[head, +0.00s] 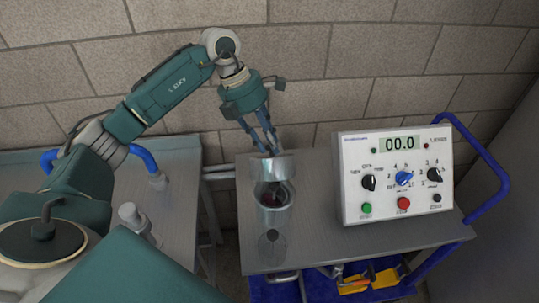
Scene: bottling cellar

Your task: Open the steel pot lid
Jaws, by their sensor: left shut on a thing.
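The steel pot (273,213) stands upright on the grey cart top, near its left side. Its mouth is partly uncovered, and its inside looks dark. The steel lid (271,168) is raised above the far side of the pot's mouth. I cannot tell whether its lower edge touches the rim. My left gripper (269,152) reaches down from above and is shut on the lid's top. The fingertips partly hide the grip point. My right gripper is not in view.
A white control box (394,176) reading 00.0 stands right of the pot. A clear glass-like object (272,246) is in front of the pot. The cart (350,246) has a blue handle (489,170). A grey table (172,200) stands left, and a block wall (330,50) behind.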

